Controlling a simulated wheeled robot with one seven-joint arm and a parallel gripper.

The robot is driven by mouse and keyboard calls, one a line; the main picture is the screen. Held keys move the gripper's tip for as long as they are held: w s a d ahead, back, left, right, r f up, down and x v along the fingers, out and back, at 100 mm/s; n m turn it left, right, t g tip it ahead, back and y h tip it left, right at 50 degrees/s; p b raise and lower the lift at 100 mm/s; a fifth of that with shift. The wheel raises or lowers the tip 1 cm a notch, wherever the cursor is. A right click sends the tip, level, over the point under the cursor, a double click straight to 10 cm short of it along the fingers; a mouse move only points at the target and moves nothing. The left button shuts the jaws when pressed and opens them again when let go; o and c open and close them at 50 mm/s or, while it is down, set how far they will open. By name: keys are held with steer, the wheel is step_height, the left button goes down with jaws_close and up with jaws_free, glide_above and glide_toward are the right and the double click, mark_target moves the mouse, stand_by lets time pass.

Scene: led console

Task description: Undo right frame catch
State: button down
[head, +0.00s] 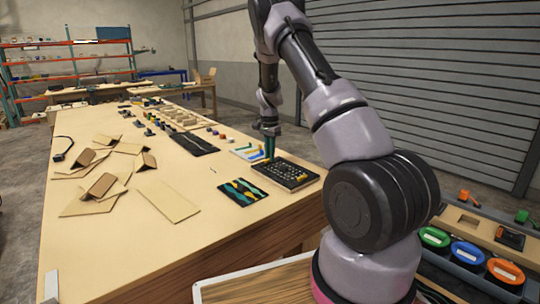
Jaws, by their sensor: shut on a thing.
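The black console (287,174) with a grid of small light dots lies flat on the long wooden table, near its right edge. My gripper (269,156) points down with its teal fingers at the console's far edge. It is shut on a small part there, which is too small and too covered by the fingers to make out. The right frame catch cannot be told apart at this size.
A black mat with yellow and teal strips (243,189) lies in front of the console, and a dark panel (195,144) lies behind to the left. Folded cardboard pieces (100,185) cover the table's left. Colored round bins (467,253) stand at the lower right. The table's front is bare.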

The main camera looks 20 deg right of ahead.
steer(key=shift+m, duration=0.7)
steer(key=c, duration=0.9)
jaws_free()
steer(key=shift+o, duration=0.2)
step_height(320, 180, up, 11)
steer(key=shift+f, duration=0.1)
